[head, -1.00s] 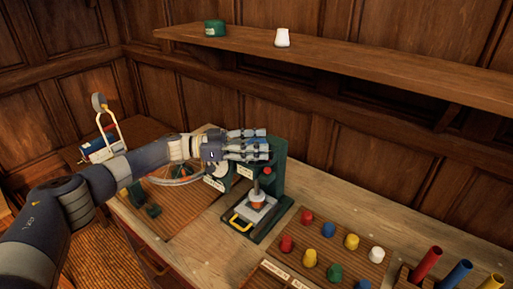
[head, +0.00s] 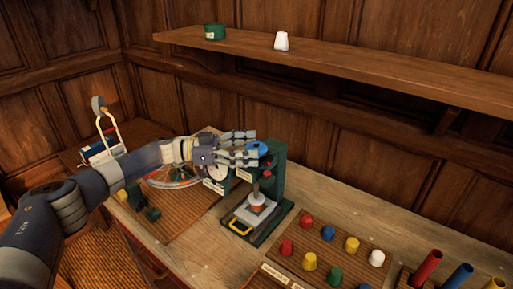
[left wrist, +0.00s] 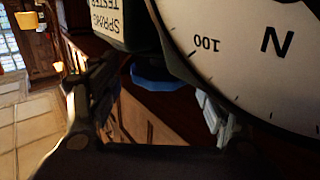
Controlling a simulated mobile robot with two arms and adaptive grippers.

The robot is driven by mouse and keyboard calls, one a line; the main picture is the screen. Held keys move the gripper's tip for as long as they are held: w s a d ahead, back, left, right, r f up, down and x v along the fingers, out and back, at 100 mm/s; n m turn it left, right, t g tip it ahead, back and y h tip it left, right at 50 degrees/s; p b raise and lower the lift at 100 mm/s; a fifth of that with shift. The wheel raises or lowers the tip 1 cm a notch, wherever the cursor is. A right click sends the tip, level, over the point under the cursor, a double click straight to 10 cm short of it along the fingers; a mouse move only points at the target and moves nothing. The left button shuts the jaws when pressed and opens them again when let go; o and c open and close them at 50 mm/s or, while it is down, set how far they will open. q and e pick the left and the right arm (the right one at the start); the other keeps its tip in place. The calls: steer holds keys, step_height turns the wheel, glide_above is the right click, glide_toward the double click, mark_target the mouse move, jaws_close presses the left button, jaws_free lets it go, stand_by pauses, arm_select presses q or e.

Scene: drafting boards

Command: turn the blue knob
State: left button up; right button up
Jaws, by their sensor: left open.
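The blue knob (head: 259,148) sits near the top of the green spring tester (head: 279,170) in the head view. It also shows as a blue rim (left wrist: 160,82) in the left wrist view, below the tester's white dial (left wrist: 255,55). My left gripper (head: 250,146) is open, with its fingertips at the knob. In the left wrist view its fingers stand apart on either side of the knob, with no clear contact. The fingers partly hide the knob in the head view. My right gripper is not in view.
Several coloured caps stand on a wooden board (head: 335,243) to the right, with upright coloured tubes beyond. A wheel (head: 172,179) lies behind my left arm. A shelf (head: 350,74) runs above.

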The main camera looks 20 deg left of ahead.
arm_select(q)
steer(key=v, duration=0.9)
steer(key=shift+a, duration=0.35)
steer(key=shift+s, duration=0.1)
